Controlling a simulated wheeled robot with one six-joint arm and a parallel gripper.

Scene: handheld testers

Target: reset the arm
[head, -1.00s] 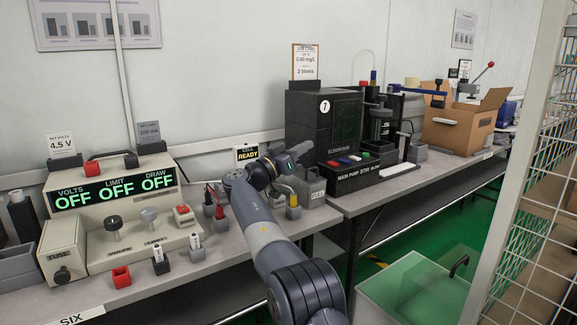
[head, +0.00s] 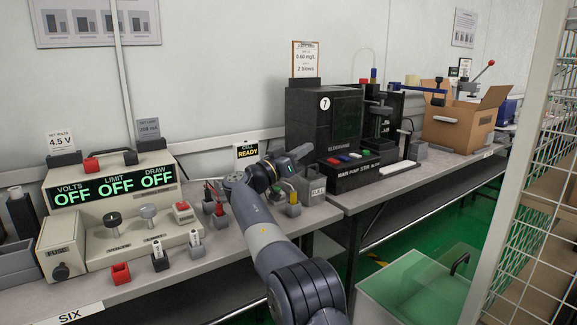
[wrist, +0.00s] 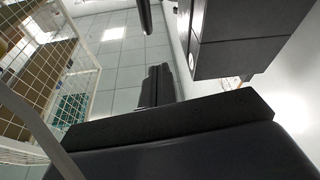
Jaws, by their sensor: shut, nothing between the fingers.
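My arm rises from the bottom of the head view and folds near the gap between the two benches. My gripper (head: 290,163) is at its far end, above the right end of the left bench, apart from the bench top. In the wrist view my gripper's dark fingers (wrist: 157,84) show together against ceiling tiles, with nothing between them. The fingertips are hard to make out in the head view, where my own wrist partly hides them.
A beige power supply (head: 115,190) with OFF displays stands on the left bench (head: 215,265). A black cabinet marked 7 (head: 322,125) stands behind my gripper. A cardboard box (head: 460,120) is farther right. A wire mesh rack (head: 535,190) edges the right side.

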